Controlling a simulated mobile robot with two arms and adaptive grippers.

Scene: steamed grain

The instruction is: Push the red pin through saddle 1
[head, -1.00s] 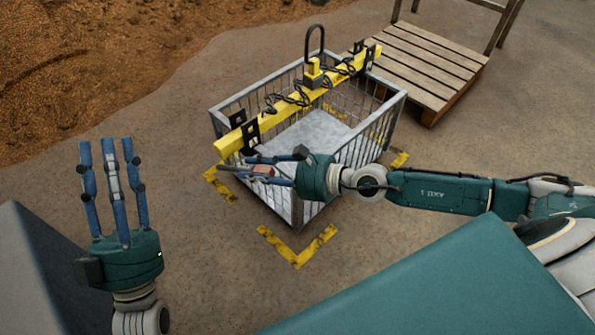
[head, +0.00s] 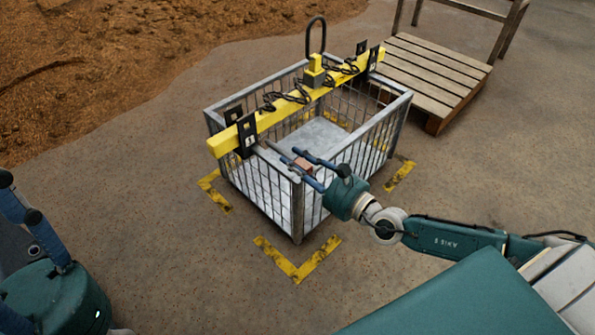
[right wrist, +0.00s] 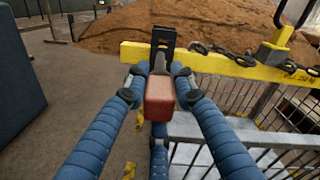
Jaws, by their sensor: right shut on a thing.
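My right gripper (head: 303,166) is shut on the red pin, holding its red block end (head: 304,164) beside the crate's near corner. In the right wrist view the red block (right wrist: 160,98) sits between blue fingers, with a dark grey shaft (right wrist: 161,64) pointing ahead. Saddle 1 (head: 247,137) is a black bracket marked 1 on the yellow beam's near left end; it also shows in the right wrist view (right wrist: 164,39). The shaft's tip lines up close to saddle 1; I cannot tell whether it has entered. My left gripper (head: 38,240) is partly cut off at the left edge, its visible fingers extended and empty.
The yellow beam (head: 290,105) lies across a grey wire crate (head: 382,118), with black chains along it and a lifting loop (head: 316,36). A second bracket (head: 374,58) is at its far end. A wooden pallet (head: 432,70) stands behind right. Yellow-black floor marks surround the crate.

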